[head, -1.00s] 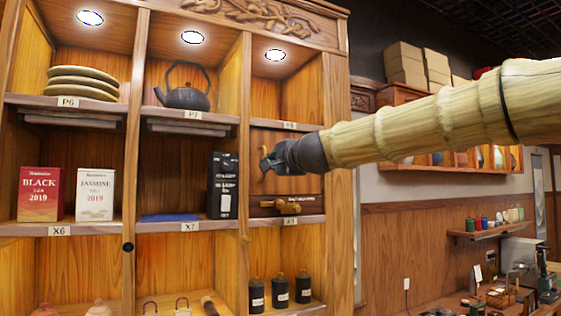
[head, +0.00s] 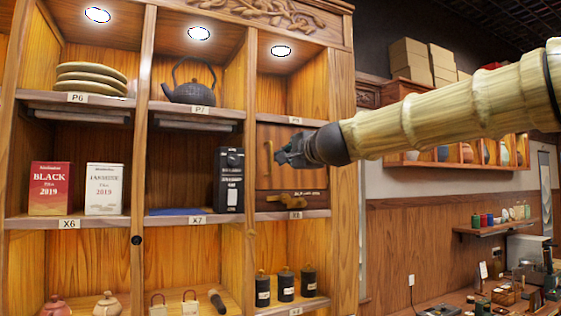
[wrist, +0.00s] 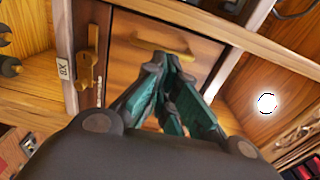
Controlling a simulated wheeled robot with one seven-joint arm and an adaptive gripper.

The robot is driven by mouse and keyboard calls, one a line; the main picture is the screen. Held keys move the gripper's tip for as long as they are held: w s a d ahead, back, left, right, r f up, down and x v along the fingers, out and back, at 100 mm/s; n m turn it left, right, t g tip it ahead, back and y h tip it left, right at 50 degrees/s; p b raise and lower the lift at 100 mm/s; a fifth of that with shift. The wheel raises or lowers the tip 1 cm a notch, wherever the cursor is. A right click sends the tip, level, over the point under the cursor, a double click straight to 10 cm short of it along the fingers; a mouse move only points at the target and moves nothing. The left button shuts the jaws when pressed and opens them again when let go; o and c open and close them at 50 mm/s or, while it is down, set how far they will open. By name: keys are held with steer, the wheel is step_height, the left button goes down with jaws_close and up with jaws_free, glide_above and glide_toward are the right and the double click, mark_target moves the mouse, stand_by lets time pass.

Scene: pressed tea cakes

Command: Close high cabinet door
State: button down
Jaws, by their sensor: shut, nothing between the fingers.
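The high cabinet door (head: 265,181) is a brown wood panel in the right column of the shelving, between two shelf boards. It looks flush or nearly flush with its frame; a dark line runs along one edge in the wrist view. Its long brass handle (head: 268,163) also shows in the wrist view (wrist: 158,46). A brass latch (head: 289,201) sits on a dark strip below the panel. My gripper (head: 284,156) is shut and empty in front of the door, just right of the handle. In the wrist view, its fingertips (wrist: 166,68) overlap the panel near the handle; contact is unclear.
The kettle (head: 191,88) and a black package (head: 229,180) stand in the column to the left. Dark canisters (head: 286,285) stand on the shelf below the door. A wooden side post (head: 342,180) bounds the shelving at right. The space before the shelves looks clear.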

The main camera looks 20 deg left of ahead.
steer(key=s+d+b, duration=0.1)
steer(key=s+b, duration=0.2)
steer(key=s, duration=0.7)
steer(key=shift+d+b, duration=0.25)
steer(key=shift+b, duration=0.15)
steer(key=shift+r, duration=0.1)
